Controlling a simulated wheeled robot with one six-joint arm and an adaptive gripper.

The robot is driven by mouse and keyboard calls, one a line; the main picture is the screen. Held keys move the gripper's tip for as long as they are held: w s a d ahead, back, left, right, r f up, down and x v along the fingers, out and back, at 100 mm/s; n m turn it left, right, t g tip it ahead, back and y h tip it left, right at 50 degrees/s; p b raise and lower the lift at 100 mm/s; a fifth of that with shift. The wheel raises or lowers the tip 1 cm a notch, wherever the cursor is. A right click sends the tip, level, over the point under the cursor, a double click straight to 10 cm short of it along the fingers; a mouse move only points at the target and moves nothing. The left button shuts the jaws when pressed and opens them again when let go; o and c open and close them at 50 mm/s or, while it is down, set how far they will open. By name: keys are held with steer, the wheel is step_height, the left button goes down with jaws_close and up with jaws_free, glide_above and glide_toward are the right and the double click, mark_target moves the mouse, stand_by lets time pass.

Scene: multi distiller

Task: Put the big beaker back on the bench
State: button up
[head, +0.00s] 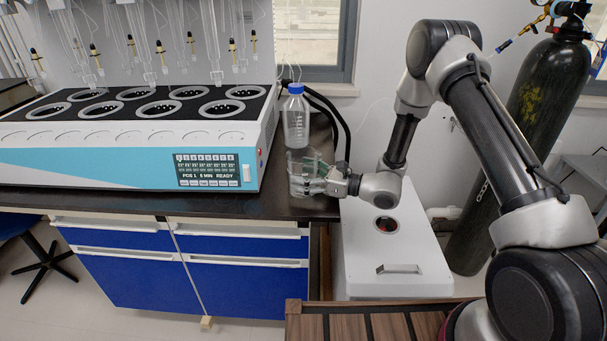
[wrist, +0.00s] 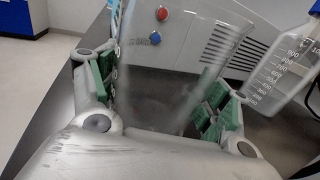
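The big beaker (head: 296,158) is clear glass and upright at the right end of the dark bench top (head: 250,204), in front of the blue-capped bottle. In the wrist view the beaker (wrist: 170,75) fills the space between the green finger pads. My gripper (head: 312,182) reaches in from the right, low over the bench, with its fingers around the beaker. In the wrist view my gripper (wrist: 160,95) has pads against both sides of the glass. The beaker's base is partly hidden by the fingers, so I cannot tell whether it touches the bench.
The blue-capped bottle (head: 296,118) stands close behind the beaker; it also shows in the wrist view (wrist: 285,70). The multi distiller (head: 130,150) fills the bench to the left. A white cabinet unit (head: 390,250) stands right of the bench, below the arm. A dark gas cylinder (head: 520,140) stands farther right.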

steer(key=o, duration=0.5)
steer(key=shift+c, duration=0.2)
steer(key=shift+r, duration=0.1)
steer(key=shift+d, duration=0.2)
steer(key=v, duration=1.1)
steer(key=shift+s+d, duration=0.15)
steer(key=shift+d, duration=0.15)
steer(key=s+d+r+n+g+h, duration=0.2)
steer(key=s+r+n+g, duration=0.2)
steer(key=s+r+n, duration=0.3)
steer(key=s+d+r+n+g+h, duration=0.25)
steer(key=s+r+n+g, duration=0.3)
steer(key=s+r, duration=0.35)
steer(key=s+d+r+n+t+h, duration=0.2)
steer(key=s+d+r+n+h, duration=0.1)
steer(key=d, duration=0.4)
steer(key=s+d+r+n+t+h, duration=0.3)
steer(key=s+d+r+h, duration=0.1)
steer(key=d, duration=0.3)
steer(key=s+d+r+n+t+h, duration=0.2)
steer(key=s+d+r+n+h, duration=0.1)
steer(key=d+h, duration=0.2)
steer(key=shift+s+d+t, duration=0.35)
steer(key=shift+s+d, duration=0.05)
steer(key=shift+d, duration=0.65)
